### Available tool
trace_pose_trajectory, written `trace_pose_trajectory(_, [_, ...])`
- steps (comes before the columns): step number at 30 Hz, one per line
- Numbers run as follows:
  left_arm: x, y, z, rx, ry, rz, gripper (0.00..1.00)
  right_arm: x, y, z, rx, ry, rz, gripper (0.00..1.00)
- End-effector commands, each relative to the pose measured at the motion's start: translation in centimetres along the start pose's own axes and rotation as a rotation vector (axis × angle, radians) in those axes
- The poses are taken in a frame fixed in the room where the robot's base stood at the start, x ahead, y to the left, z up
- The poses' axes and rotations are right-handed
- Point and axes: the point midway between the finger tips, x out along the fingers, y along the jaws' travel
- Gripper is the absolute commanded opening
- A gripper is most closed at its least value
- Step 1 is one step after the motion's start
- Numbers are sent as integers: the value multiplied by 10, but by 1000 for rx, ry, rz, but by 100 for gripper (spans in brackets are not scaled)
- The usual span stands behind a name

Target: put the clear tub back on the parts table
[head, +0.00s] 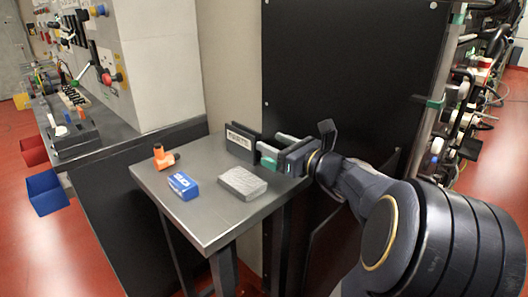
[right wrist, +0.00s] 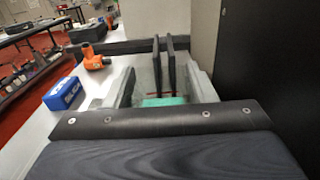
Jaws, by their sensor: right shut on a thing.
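My right gripper (head: 273,149) is over the right back part of the small grey metal table (head: 205,222). It also shows in the right wrist view (right wrist: 163,88), its two grey fingers apart with a thing between them. I take this thing to be the clear tub; its see-through walls are hard to make out, and a green patch (right wrist: 165,101) shows there. I cannot tell whether the tub touches the tabletop. My left gripper is in neither view.
On the table are an orange part (head: 163,156), a blue box (head: 183,186), a grey block (head: 243,183) and upright black plates (head: 240,142) close by the gripper. A tall black panel (head: 340,75) stands behind. The table's front left is bare.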

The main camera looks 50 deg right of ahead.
Motion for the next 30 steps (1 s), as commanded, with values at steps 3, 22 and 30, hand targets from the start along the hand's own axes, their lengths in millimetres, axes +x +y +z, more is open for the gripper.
trace_pose_trajectory(3, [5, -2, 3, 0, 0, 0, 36, 17, 0, -12, 3, 2, 3, 25])
trace_pose_trajectory(22, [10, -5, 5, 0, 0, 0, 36, 37, 0, -26, 1, 1, 0, 72])
trace_pose_trajectory(30, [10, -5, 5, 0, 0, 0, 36, 36, 0, -26, 1, 1, 0, 72])
